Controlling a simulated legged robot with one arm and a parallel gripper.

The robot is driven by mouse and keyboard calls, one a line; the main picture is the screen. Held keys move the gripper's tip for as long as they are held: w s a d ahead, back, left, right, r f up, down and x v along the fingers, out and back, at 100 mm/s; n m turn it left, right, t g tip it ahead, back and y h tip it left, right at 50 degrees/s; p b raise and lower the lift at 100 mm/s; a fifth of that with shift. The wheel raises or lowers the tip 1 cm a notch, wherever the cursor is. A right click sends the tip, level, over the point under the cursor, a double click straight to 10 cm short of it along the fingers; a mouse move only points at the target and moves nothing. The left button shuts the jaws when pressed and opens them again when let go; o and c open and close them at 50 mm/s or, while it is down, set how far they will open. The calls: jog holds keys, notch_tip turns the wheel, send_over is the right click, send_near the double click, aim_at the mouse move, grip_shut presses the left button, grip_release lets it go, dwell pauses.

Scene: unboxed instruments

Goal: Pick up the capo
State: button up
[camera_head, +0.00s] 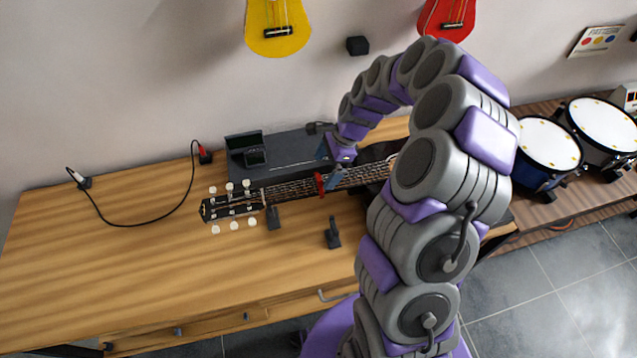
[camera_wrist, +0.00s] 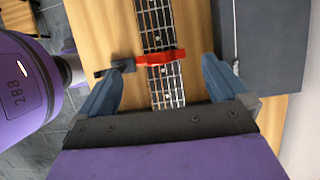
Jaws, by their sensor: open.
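The red capo (camera_head: 319,183) sits across the neck of a guitar (camera_head: 285,190) lying on the wooden table. In the wrist view the capo (camera_wrist: 165,57) lies across the strings, between my gripper's fingers and a little ahead of them. My gripper (camera_head: 329,165) is above the neck near the capo. In the wrist view my gripper (camera_wrist: 164,70) is open and empty, one finger on each side of the neck. A small black piece (camera_wrist: 115,66) is left of the capo; I cannot tell whether they touch.
A dark case (camera_head: 285,148) lies behind the neck. Small black stands (camera_head: 273,217) (camera_head: 333,232) are in front of it. A black cable (camera_head: 140,223) lies at the left. The table's front left (camera_head: 130,275) is clear. Drums (camera_head: 548,145) stand at the right.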

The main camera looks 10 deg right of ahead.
aim_at(317, 182)
jog(key=shift+a+x, duration=0.2)
jog(key=shift+x, duration=0.95)
jog(key=shift+d+f+b, duration=0.25)
jog(key=shift+f+b, duration=0.1)
jog(key=shift+f, duration=0.1)
jog(key=x, duration=0.1)
jog(key=b+x, duration=0.1)
jog(key=x, duration=0.1)
jog(key=shift+d+f, duration=0.25)
jog(key=shift+d, duration=0.05)
jog(key=shift+a+f, duration=0.25)
jog(key=shift+a, duration=0.5)
jog(key=shift+c, duration=0.4)
jog(key=shift+d, duration=0.55)
jog(key=c, duration=0.7)
jog(key=shift+c, duration=0.7)
jog(key=shift+a, duration=0.15)
jog(key=shift+a+r, duration=0.1)
jog(key=shift+a, duration=0.1)
